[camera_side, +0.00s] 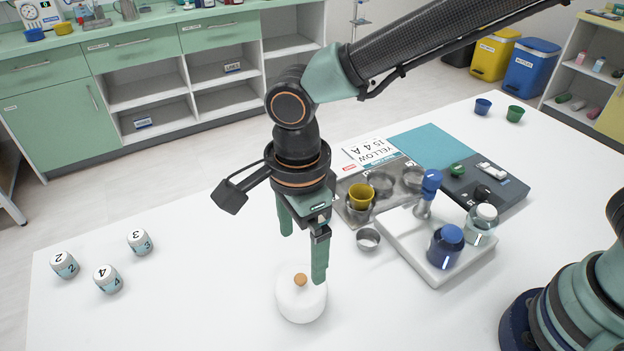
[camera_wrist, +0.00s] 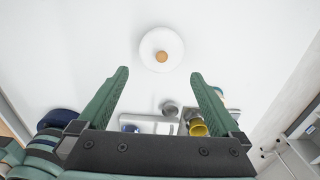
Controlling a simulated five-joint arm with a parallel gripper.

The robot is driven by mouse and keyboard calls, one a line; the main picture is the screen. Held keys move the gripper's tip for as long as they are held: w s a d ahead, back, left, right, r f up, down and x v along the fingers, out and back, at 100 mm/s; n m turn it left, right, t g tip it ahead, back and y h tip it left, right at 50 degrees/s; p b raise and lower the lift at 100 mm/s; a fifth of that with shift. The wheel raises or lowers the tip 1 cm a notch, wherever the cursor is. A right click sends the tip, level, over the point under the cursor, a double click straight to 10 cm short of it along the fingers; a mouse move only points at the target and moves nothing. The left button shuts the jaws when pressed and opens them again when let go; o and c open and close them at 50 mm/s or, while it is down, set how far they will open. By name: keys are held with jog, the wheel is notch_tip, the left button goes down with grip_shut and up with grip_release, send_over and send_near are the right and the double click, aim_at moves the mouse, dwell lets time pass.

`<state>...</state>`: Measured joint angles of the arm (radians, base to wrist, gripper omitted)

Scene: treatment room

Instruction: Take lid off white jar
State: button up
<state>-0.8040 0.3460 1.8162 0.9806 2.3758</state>
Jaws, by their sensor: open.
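The white jar (camera_side: 301,305) stands upright on the white table in the side view, with its lid on and a small tan knob (camera_side: 300,280) on top. In the wrist view the jar's white lid (camera_wrist: 150,48) shows from above, with the knob (camera_wrist: 162,56) near its middle. My gripper (camera_side: 303,255) points down above and just behind the jar, its green fingers apart and empty. In the wrist view the gripper (camera_wrist: 158,80) shows open, and the jar lies beyond the fingertips. The jar's inside is hidden by the lid.
A white tray (camera_side: 399,250) with blue-lidded jars stands to the right, near a small metal cup (camera_side: 368,239) and a yellow cup (camera_side: 361,197). Several numbered white pots (camera_side: 108,279) stand at the left. The table between these pots and the jar is clear.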

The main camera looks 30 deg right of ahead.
aim_at(301, 277)
notch_tip(301, 277, down, 8)
jog(key=shift+w+a+f, duration=0.1)
jog(key=shift+w+f, duration=0.05)
jog(key=shift+f, duration=0.1)
dwell(0.4)
jog(key=c, duration=1.1)
jog(key=shift+c, duration=0.2)
